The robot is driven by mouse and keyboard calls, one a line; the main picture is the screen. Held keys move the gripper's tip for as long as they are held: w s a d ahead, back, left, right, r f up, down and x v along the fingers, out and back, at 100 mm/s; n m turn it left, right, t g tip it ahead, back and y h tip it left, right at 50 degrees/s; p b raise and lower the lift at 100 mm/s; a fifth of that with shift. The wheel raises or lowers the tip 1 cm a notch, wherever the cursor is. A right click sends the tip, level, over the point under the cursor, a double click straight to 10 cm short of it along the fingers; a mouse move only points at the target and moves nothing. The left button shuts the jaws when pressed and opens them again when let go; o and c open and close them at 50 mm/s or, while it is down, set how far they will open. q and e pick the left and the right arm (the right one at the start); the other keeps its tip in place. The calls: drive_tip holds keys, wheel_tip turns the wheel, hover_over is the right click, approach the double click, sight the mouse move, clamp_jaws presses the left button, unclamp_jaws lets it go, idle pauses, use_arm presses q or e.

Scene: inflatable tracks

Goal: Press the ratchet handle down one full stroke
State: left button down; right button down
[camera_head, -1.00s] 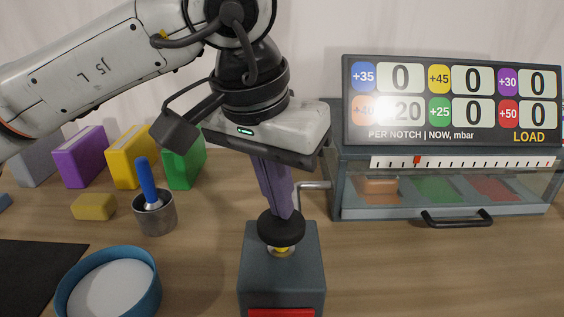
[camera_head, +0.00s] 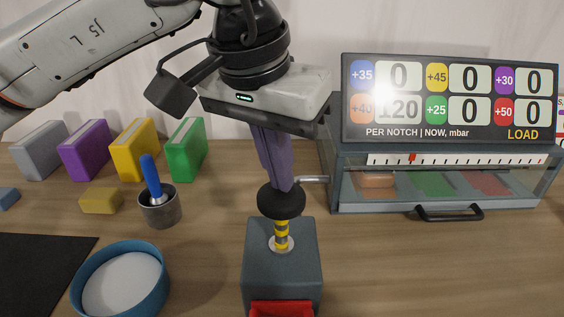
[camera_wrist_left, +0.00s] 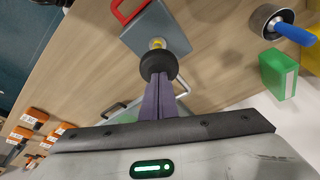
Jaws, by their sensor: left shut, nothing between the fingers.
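The ratchet handle is a round black knob (camera_head: 281,201) on a yellow-and-black striped stem (camera_head: 281,235). It rises from the top of a grey box (camera_head: 282,268), with a length of stem showing. The knob also shows in the left wrist view (camera_wrist_left: 158,65). My left gripper (camera_head: 282,184) points down with its purple fingers shut and empty. Its fingertips are at the top of the knob and appear to touch it; the exact contact is hidden. The fingers also reach the knob in the left wrist view (camera_wrist_left: 160,82). My right gripper is not in view.
A display (camera_head: 450,100) at the back right shows 120 beside +40 and 0 elsewhere. A clear-fronted case (camera_head: 440,190) sits below it. A blue bowl (camera_head: 122,280), metal cup (camera_head: 160,208) and several coloured blocks stand left. A red handle (camera_head: 283,309) juts from the box front.

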use_arm(q)
drive_tip(key=shift+r+p, duration=0.35)
drive_tip(key=shift+r, duration=0.15)
drive_tip(key=shift+r+p, duration=0.5)
drive_tip(key=shift+r, duration=0.15)
drive_tip(key=shift+r+p, duration=0.55)
drive_tip(key=shift+r, duration=0.2)
idle(0.9)
